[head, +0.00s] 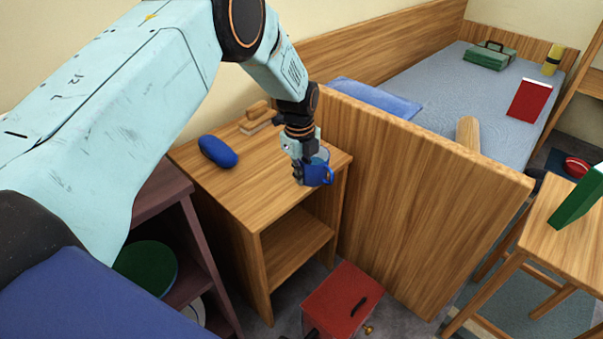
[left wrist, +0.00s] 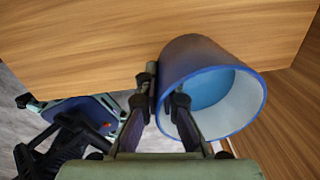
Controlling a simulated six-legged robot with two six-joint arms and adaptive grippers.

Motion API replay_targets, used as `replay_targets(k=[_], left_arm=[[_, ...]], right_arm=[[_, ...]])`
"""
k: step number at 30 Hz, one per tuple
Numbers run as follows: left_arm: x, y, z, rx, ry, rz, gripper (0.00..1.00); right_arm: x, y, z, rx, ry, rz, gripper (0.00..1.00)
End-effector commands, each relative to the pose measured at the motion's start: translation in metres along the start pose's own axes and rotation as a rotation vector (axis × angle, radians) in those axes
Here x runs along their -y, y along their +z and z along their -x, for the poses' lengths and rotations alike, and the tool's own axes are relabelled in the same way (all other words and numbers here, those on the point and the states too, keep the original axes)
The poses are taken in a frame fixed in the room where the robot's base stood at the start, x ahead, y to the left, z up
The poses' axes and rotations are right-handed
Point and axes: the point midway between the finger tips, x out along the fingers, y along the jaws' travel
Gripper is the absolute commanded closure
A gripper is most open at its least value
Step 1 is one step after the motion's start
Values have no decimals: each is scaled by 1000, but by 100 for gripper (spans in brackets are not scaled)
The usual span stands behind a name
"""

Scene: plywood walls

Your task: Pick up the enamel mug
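The blue enamel mug (head: 318,174) is at the front right corner of the wooden cabinet top, its handle towards the right in the head view. In the left wrist view the mug (left wrist: 197,57) shows its open mouth, pale inner wall and blue rim. My left gripper (head: 303,160) comes down on its left side. In the left wrist view its fingers (left wrist: 163,100) are close together on the mug's wall, one outside and one at the inside of the rim. I cannot tell whether the mug's base touches the cabinet top. My right gripper is not clearly visible.
The cabinet top (head: 235,190) also holds a blue case (head: 217,151) and a wooden-handled brush (head: 258,118). A tall wooden bed end (head: 420,185) stands close at the right. A red box (head: 342,298) is on the floor in front, with a stool (head: 560,225) farther right.

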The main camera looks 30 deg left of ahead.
Motion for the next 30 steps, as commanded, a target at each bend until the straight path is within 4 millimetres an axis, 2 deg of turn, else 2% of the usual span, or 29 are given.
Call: replay_targets(k=[2,3,12,23,26,30], left_arm=[[0,0,0,0,0,0,100],[0,0,0,0,1,0,92],[0,0,0,0,0,-1,68],[0,-1,6,1,-2,-1,68],[1,-1,19,1,-3,-1,68],[1,0,48,2,-5,0,68]], right_arm=[[0,0,0,0,0,0,46],[0,0,0,0,0,0,46],[0,0,0,0,0,0,46],[0,0,0,0,0,0,46],[0,0,0,0,0,0,46],[0,0,0,0,0,0,46]])
